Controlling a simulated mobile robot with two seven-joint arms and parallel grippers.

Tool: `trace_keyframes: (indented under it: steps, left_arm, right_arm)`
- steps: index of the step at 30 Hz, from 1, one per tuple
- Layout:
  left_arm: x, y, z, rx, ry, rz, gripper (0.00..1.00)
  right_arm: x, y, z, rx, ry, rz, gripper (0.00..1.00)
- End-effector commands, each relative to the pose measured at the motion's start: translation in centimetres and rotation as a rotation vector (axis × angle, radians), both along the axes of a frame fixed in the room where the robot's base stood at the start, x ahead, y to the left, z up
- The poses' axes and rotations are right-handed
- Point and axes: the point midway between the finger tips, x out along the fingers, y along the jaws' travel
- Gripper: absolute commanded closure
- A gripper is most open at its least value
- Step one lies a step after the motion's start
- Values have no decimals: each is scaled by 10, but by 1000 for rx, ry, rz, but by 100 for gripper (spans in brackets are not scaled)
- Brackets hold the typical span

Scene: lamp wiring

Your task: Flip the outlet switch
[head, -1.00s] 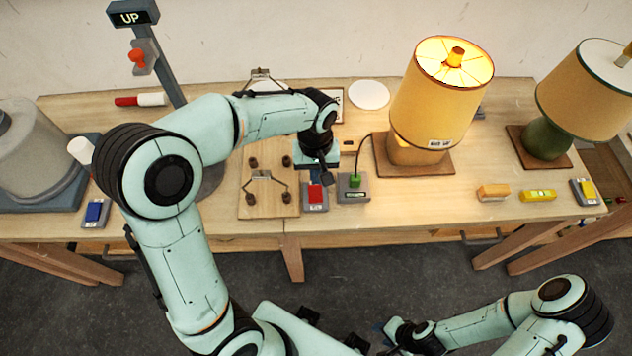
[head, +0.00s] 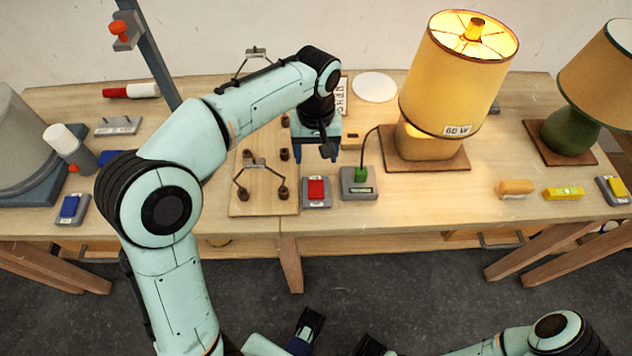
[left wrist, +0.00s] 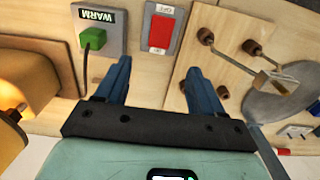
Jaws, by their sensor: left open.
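The switch (head: 316,190) is a red rocker in a grey box on the table, left of the grey outlet box (head: 358,183) with a green plug (head: 361,174). In the left wrist view the red switch (left wrist: 162,33) has an OFF label, and the outlet box (left wrist: 100,30) reads WARM. My left gripper (head: 316,150) is open and empty, just behind the switch in the head view. In the left wrist view its blue fingers (left wrist: 158,70) are spread, with the switch beyond the gap between them. Contact with the switch cannot be told.
A lit lamp (head: 457,85) marked 60 W stands right of the outlet, joined by a cord. A wooden board (head: 262,203) with knobs and a wire bracket lies left of the switch. Blue (head: 70,207) and yellow (head: 612,188) switches sit at the table ends.

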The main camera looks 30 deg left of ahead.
Motion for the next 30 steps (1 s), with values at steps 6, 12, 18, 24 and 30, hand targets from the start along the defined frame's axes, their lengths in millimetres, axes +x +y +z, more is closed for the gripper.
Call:
trace_keyframes:
  steps: [6, 12, 18, 24, 30]
  left_arm:
    - [-1, 0, -51, 2, 7, 1, 32]
    - [-1, 0, -88, 0, 5, 2, 32]
    - [-1, 0, -108, 0, 4, 1, 32]
    - [0, 0, -112, -1, 1, 1, 32]
    - [0, 0, -111, -1, 1, 1, 45]
  right_arm:
    - [3, 0, -10, -2, -14, -3, 57]
    - [6, 0, -15, -4, -25, -6, 57]
    - [8, 0, -18, -5, -31, -7, 57]
    - [8, 0, -18, -4, -31, -7, 57]
    - [8, 0, -18, -4, -31, -7, 57]
